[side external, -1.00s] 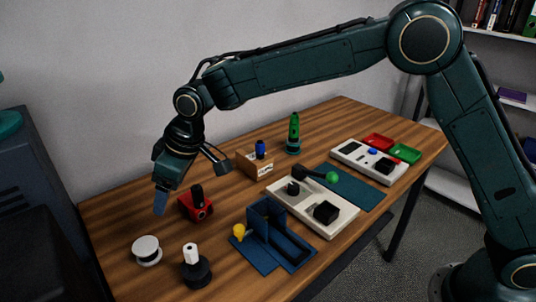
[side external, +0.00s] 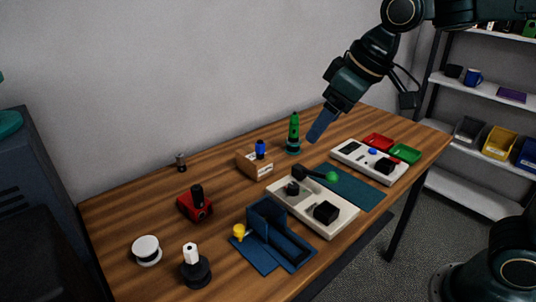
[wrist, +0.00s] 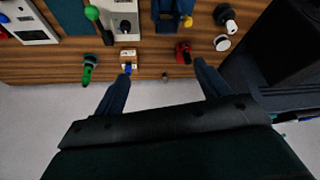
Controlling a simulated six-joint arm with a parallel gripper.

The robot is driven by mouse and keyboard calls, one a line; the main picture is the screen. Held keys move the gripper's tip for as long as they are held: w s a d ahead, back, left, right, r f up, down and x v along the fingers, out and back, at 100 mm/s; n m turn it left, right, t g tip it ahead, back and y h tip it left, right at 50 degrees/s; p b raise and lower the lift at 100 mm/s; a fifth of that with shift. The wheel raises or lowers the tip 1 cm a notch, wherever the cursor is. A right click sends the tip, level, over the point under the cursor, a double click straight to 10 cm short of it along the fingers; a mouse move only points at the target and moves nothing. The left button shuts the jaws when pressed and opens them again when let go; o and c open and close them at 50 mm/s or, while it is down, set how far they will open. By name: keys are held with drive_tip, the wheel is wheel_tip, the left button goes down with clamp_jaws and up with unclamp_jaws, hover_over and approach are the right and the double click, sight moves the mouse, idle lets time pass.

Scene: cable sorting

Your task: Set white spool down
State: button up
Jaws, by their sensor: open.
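The white spool (side external: 147,250) stands on the wooden table (side external: 125,205) near its left end. It also shows in the wrist view (wrist: 222,43). A black round stand (side external: 196,272) with a white post (side external: 190,252) is beside it, apart from it. My gripper (side external: 318,132) is far from the spool, in the air by the back of the table, right of the green upright tool (side external: 293,133). In the wrist view my gripper (wrist: 162,82) has its two blue fingers wide apart, with nothing held between them.
A red block (side external: 195,205), a wooden box (side external: 254,166), a blue fixture (side external: 280,240), a yellow knob (side external: 239,231) and a grey panel (side external: 335,222) stand along the table. A small grey cylinder (side external: 181,161) is at the back edge. Red (side external: 377,141) and green (side external: 404,154) trays lie at right.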

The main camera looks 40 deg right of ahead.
drive_tip(key=s+d+f+m, duration=0.1)
drive_tip(key=s+d+f, duration=0.1)
drive_tip(key=s, duration=0.6)
drive_tip(key=s+d+f+m+h, duration=0.1)
drive_tip(key=s+d+m, duration=0.1)
drive_tip(key=s+d, duration=0.3)
drive_tip(key=shift+s+d+f+t, duration=0.3)
drive_tip(key=shift+s+f, duration=0.1)
drive_tip(key=shift+s, duration=1.1)
